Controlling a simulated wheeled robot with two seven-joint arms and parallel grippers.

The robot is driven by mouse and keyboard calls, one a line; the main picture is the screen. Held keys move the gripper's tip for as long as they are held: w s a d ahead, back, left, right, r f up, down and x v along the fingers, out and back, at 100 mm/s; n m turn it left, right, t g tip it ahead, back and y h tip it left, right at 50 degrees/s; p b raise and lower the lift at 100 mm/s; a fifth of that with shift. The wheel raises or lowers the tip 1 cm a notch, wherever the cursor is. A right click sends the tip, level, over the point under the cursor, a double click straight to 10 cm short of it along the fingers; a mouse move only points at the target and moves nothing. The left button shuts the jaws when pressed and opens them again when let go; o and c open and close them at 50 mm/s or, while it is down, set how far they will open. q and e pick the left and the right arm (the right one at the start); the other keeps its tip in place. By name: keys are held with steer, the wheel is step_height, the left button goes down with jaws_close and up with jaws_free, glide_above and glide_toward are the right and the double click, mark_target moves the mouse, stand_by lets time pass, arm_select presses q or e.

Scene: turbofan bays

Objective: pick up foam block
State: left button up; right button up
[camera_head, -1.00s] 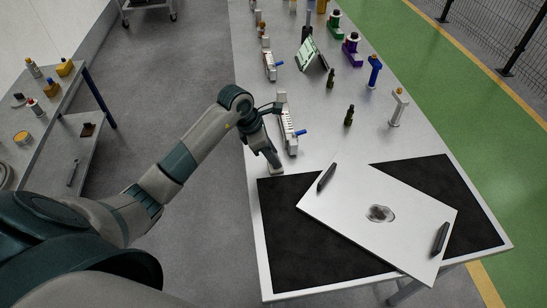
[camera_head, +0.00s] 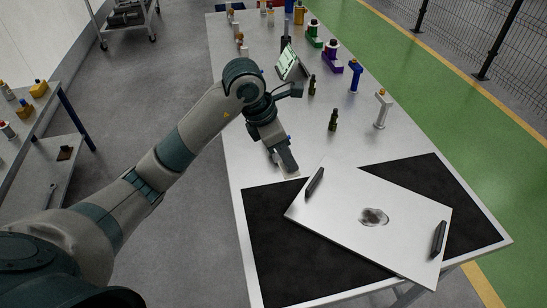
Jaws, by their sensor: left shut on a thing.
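My left gripper (camera_head: 288,164) is shut, pointing down near the front part of the long grey table, just behind the black mat and left of the white panel. A small pale edge, which I take to be the foam block (camera_head: 293,177), shows at its fingertips. Most of the block is hidden by the gripper, and I cannot tell whether it touches the table. My right gripper is not in view.
A white panel (camera_head: 340,222) with two black handles and a grey smudge lies across the black mat (camera_head: 265,235). Small dark bottles (camera_head: 333,120), a blue tool (camera_head: 355,76) and a silver tool (camera_head: 382,108) stand behind. A side table (camera_head: 40,150) is at left.

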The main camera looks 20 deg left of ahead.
arm_select(q)
steer(key=shift+s+d+r, duration=0.2)
steer(key=shift+d+r, duration=0.15)
steer(key=shift+d, duration=0.2)
steer(key=o, duration=0.5)
steer(key=c, duration=0.4)
steer(key=s+m+g+y, duration=0.1)
steer(key=s+m+g, duration=0.1)
steer(key=m, duration=0.6)
steer(key=s+a+f+m+g+y, duration=0.1)
steer(key=s+m+g, duration=0.2)
steer(key=m, duration=0.6)
steer(key=s+a+m+g+y, duration=0.1)
steer(key=s+m+g, duration=0.1)
steer(key=s+m, duration=0.4)
steer(key=shift+f+m+g, duration=0.15)
steer(key=shift+m+g, duration=0.15)
steer(key=shift+m, duration=1.3)
